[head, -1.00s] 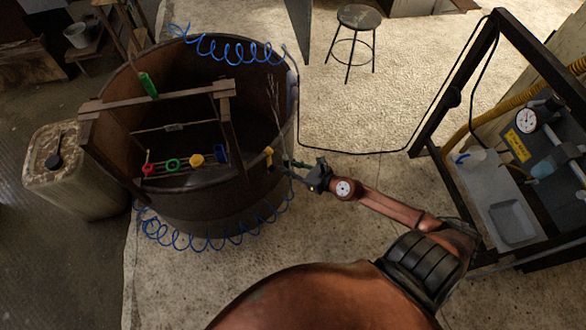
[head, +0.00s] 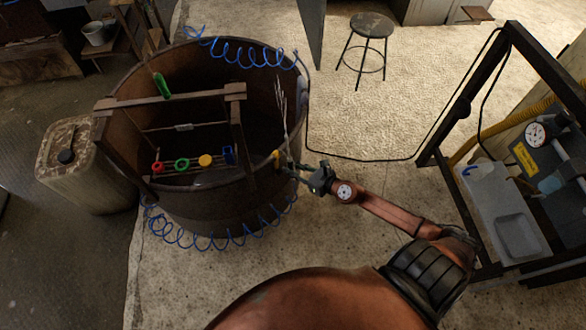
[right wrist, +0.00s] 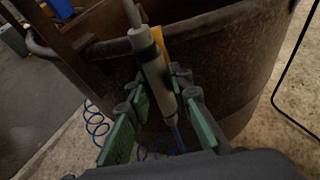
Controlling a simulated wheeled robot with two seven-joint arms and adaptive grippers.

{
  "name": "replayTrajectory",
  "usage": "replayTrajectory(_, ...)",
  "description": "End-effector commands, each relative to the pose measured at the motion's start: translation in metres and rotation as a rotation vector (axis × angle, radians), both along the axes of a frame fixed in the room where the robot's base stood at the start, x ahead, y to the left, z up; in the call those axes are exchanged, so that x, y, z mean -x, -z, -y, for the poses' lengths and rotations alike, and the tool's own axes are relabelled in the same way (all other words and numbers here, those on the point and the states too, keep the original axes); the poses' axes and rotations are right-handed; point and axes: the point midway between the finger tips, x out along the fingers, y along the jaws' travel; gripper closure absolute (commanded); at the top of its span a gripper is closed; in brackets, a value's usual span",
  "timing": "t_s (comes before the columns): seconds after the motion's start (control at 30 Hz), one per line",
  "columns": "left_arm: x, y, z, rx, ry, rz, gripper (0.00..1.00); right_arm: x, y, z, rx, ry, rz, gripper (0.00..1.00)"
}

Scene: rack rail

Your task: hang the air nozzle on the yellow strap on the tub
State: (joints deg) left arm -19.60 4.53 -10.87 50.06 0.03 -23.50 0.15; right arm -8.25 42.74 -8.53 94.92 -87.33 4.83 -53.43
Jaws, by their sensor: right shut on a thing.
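In the head view my right gripper (head: 305,174) is just outside the tub's right wall. The yellow strap (head: 277,160) is at that wall near the rim. In the right wrist view the yellow strap (right wrist: 162,42) shows close behind the nozzle and is partly hidden by it. I cannot tell whether they touch. My left gripper is not in view.
The rusty tub (head: 215,205) has a wooden frame (head: 170,98) and a rail with red, green, yellow and blue pieces. A coiled blue hose (head: 220,240) hangs around it. A jerrycan (head: 85,170) stands left.

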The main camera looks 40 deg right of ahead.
Motion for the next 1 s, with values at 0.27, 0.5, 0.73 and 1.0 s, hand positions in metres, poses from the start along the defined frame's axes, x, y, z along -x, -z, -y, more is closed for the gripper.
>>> replayTrajectory(0.27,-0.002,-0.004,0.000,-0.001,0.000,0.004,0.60,-0.011,-0.002,-0.001,0.000,0.001,0.003,1.00)
replayTrajectory(0.5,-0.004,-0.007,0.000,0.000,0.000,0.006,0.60,-0.018,-0.002,-0.002,-0.001,0.000,0.003,1.00)
replayTrajectory(0.73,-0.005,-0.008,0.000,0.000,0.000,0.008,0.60,-0.026,-0.002,-0.004,0.000,0.000,0.002,1.00)
replayTrajectory(1.0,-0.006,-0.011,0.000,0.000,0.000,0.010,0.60,-0.035,-0.002,-0.005,0.000,0.000,0.003,1.00)
